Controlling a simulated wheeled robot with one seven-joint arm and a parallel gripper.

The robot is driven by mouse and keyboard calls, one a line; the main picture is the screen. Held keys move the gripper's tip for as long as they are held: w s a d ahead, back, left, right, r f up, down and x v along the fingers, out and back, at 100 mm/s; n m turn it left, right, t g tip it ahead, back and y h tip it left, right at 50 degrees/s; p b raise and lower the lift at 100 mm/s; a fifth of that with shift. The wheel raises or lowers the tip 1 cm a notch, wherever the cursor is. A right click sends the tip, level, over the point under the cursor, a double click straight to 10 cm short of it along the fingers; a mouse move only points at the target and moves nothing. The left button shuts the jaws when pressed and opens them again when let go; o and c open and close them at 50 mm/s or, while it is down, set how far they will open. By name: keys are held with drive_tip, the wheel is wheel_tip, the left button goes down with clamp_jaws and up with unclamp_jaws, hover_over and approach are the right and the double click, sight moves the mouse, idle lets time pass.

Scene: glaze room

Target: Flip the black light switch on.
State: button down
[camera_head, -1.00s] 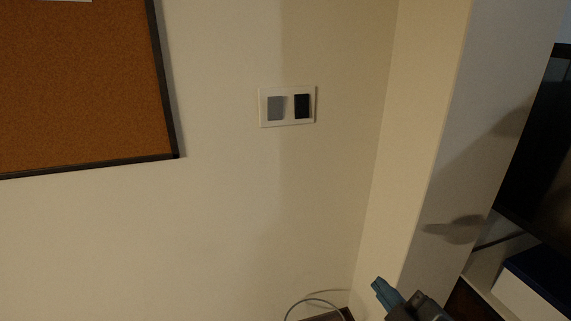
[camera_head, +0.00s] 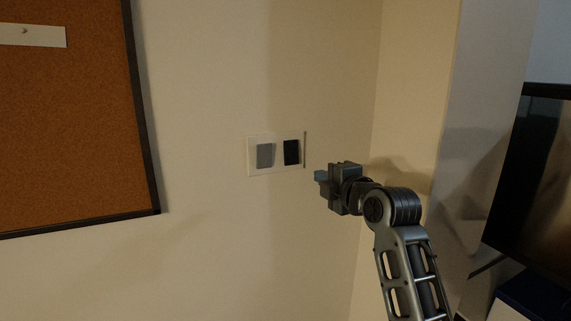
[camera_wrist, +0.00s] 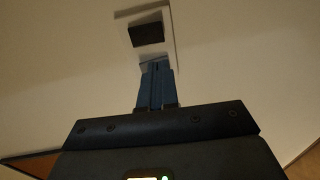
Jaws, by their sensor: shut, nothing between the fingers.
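The black light switch (camera_head: 291,152) is the right rocker in a white wall plate (camera_head: 250,158), with a grey switch (camera_head: 265,155) to its left. My gripper (camera_head: 319,177) is in front of the wall, just right of and slightly below the plate in the head view. In the wrist view the shut blue fingers (camera_wrist: 157,88) point toward the plate, and the black switch (camera_wrist: 147,33) shows beyond their tips. Part of the grey switch (camera_wrist: 155,58) shows right by the fingertips. I cannot tell whether the fingers touch anything.
A cork board (camera_head: 62,120) with a dark frame hangs on the wall at the left. A wall corner and pale pillar (camera_head: 415,110) stand to the right, with a dark screen (camera_head: 530,180) at the far right. The wall below the plate is clear.

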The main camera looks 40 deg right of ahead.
drive_tip(key=shift+w+r, duration=0.15)
drive_tip(key=shift+r, duration=0.05)
drive_tip(key=p, duration=0.3)
approach(292, 163)
drive_tip(key=x, duration=0.5)
drive_tip(key=shift+w+d+r, duration=0.15)
drive_tip(key=shift+w+r, duration=0.1)
drive_tip(key=shift+w, duration=0.05)
drive_tip(key=shift+w+d+f, duration=0.2)
drive_tip(key=shift+w, duration=0.4)
drive_tip(key=shift+f, duration=0.1)
